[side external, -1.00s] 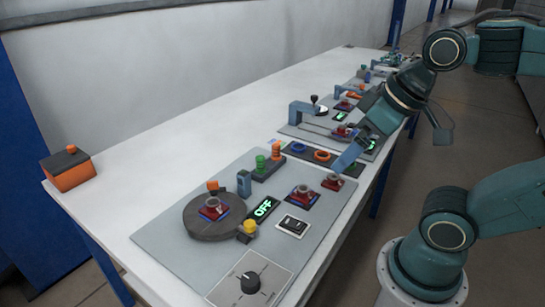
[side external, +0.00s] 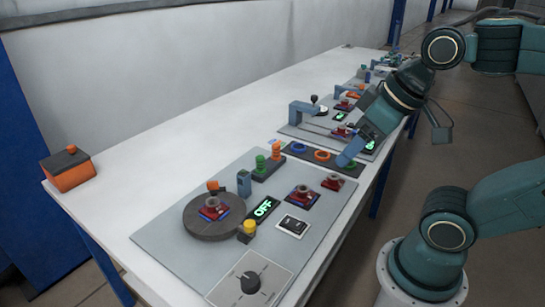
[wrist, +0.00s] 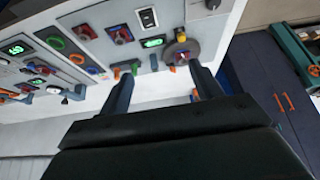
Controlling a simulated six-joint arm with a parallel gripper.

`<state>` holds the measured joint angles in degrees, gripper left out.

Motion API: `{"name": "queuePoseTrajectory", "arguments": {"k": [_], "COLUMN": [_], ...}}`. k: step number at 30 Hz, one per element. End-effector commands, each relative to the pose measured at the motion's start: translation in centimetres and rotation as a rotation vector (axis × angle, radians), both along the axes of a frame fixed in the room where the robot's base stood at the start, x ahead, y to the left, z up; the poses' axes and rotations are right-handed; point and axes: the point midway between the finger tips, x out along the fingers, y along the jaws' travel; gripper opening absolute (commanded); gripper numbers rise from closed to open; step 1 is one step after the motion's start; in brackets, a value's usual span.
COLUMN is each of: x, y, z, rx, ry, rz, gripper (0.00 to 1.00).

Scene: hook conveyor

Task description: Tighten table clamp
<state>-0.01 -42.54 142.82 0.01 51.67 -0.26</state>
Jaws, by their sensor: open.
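A dark round turntable (side external: 190,228) carries a red-and-blue workpiece (side external: 212,209) on the near board. A small orange piece (side external: 213,186) stands at its rear rim, and a yellow-topped block (side external: 249,227) at its right. I cannot tell which is the clamp or how tight it is. The turntable also shows in the wrist view (wrist: 181,53), beyond and between my fingers. My gripper (side external: 346,160) is open and empty, above the right edge of the table near the ring strip, apart from the turntable. In the wrist view its two fingers (wrist: 163,85) are spread wide.
A green "OFF" display (side external: 263,208), a switch (side external: 293,226) and a dial (side external: 250,282) lie around the turntable. Green (side external: 260,165) and orange (side external: 276,150) stacks stand behind. Red workpieces (side external: 302,194) sit right. An orange box (side external: 68,169) is far left; white table is clear behind.

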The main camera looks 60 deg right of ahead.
Motion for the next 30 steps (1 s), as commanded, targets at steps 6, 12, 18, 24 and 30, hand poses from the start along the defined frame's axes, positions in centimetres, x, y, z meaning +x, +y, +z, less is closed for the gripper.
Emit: {"name": "queuePoseTrajectory", "arguments": {"k": [6, 12, 18, 24, 30], "x": [1.7, 5.1, 9.2, 13.6, 18.1], "y": [0.0, 0.1, 0.2, 0.3, 0.5], "z": [1.0, 2.6, 3.7, 4.0, 3.6], "rx": [-0.017, -0.047, -0.078, -0.106, -0.13], "ry": [0.028, 0.074, 0.129, 0.182, 0.233], "rz": [0.034, 0.1, 0.179, 0.261, 0.343], "gripper": [0.33, 0.33, 0.33, 0.33, 0.33]}}
